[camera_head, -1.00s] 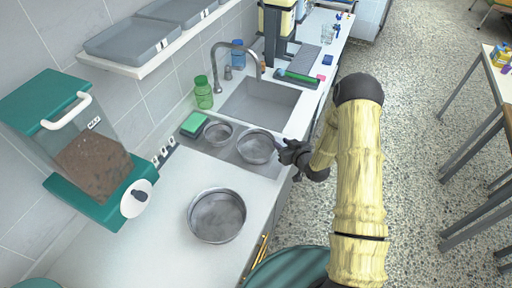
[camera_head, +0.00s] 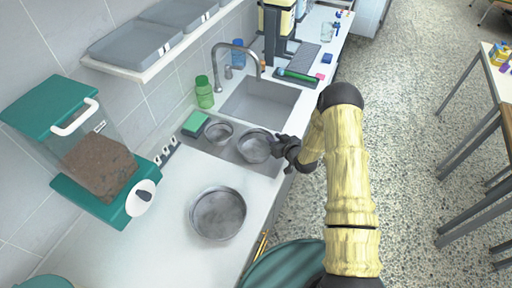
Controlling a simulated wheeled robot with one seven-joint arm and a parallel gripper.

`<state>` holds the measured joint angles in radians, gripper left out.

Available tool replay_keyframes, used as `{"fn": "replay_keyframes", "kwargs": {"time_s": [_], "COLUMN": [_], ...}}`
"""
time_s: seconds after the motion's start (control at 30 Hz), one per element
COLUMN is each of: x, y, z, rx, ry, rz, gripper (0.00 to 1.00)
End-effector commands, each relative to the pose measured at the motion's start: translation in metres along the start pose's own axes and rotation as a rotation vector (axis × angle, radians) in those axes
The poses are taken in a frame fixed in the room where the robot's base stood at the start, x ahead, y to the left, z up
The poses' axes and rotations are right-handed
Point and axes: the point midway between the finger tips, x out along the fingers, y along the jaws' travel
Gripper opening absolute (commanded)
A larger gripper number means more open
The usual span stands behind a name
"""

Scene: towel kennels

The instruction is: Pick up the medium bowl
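Three round grey metal bowls stand by the sink. The medium bowl (camera_head: 255,146) is on the grey drainboard, right of the small bowl (camera_head: 218,133). The largest bowl (camera_head: 217,213) is on the white counter nearer to me. My gripper (camera_head: 279,147) is at the right rim of the medium bowl, with its dark fingers close to or over the rim. The fingers are small and dark here, so I cannot tell whether they touch the rim or how far they are apart.
The sink (camera_head: 259,103) with its tap (camera_head: 236,58) lies behind the bowls. A green sponge (camera_head: 194,124) and a green bottle (camera_head: 204,92) stand to the left. A food dispenser (camera_head: 95,165) is at the far left. Open floor lies right of the counter.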

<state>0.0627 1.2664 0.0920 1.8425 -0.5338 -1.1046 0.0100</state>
Motion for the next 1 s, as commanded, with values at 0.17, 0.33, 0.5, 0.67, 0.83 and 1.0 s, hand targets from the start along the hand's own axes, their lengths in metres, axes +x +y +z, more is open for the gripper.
{"fn": "replay_keyframes", "kwargs": {"time_s": [0.17, 0.33, 0.5, 0.67, 0.83, 1.0], "x": [-0.0001, -0.0002, -0.0003, -0.0004, -0.0003, -0.0004], "y": [0.0000, 0.0001, 0.0001, 0.0001, 0.0001, 0.0001], "z": [0.0002, 0.0001, 0.0001, 0.0004, 0.0001, -0.0002], "rx": [0.000, 0.000, 0.000, 0.000, 0.000, 0.000], "ry": [0.000, 0.000, 0.000, -0.001, 0.000, 0.000], "rz": [0.000, 0.000, 0.000, 0.000, 0.000, 0.000], "gripper": [0.30, 0.30, 0.08, 0.00, 0.00, 0.00]}}
